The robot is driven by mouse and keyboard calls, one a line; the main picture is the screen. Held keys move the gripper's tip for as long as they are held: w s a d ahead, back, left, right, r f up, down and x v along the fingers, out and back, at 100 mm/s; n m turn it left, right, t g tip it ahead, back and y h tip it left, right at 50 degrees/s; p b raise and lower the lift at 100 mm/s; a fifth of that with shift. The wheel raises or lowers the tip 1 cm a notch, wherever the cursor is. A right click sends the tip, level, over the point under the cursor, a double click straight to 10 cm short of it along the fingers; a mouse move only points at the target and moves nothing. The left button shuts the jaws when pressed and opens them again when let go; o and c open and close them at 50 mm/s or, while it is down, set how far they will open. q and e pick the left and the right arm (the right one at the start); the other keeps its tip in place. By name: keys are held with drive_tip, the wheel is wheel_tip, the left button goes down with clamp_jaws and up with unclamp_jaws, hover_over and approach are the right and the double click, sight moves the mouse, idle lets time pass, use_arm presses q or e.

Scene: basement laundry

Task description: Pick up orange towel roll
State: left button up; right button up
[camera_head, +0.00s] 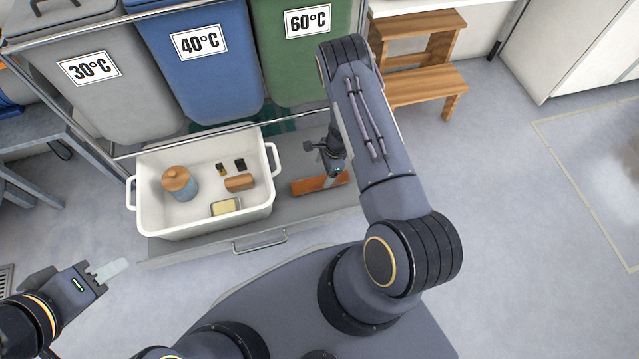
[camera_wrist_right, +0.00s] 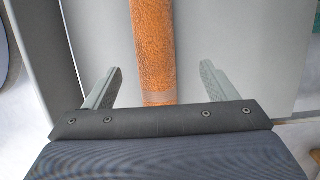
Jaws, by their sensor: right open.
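The orange towel roll (camera_head: 318,184) lies on the grey drawer or shelf surface, just right of the white tub. In the right wrist view the orange roll (camera_wrist_right: 153,45) runs lengthwise from the top edge down between the two fingers. My right gripper (camera_head: 334,170) is at the roll, pointing down, with part of the roll hidden behind it. In the wrist view the right gripper (camera_wrist_right: 160,72) is open, with a gap between each finger and the roll. My left gripper (camera_head: 108,270) is at lower left, away from the roll; its finger gap is unclear.
A white two-handled tub (camera_head: 150,218) holds a blue jar with a brown lid (camera_head: 179,184), a small brown roll (camera_head: 240,183), a yellowish block (camera_head: 226,207) and two small dark items. Grey, blue and green bins stand behind. A wooden step stool (camera_head: 425,85) is at the back right.

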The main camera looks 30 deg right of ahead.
sight(321, 177)
drive_tip(key=b+x, duration=0.2)
drive_tip(key=x, duration=0.3)
drive_tip(key=shift+s+f+b, duration=0.15)
drive_tip(key=shift+b, duration=0.2)
drive_tip(key=c, duration=1.1)
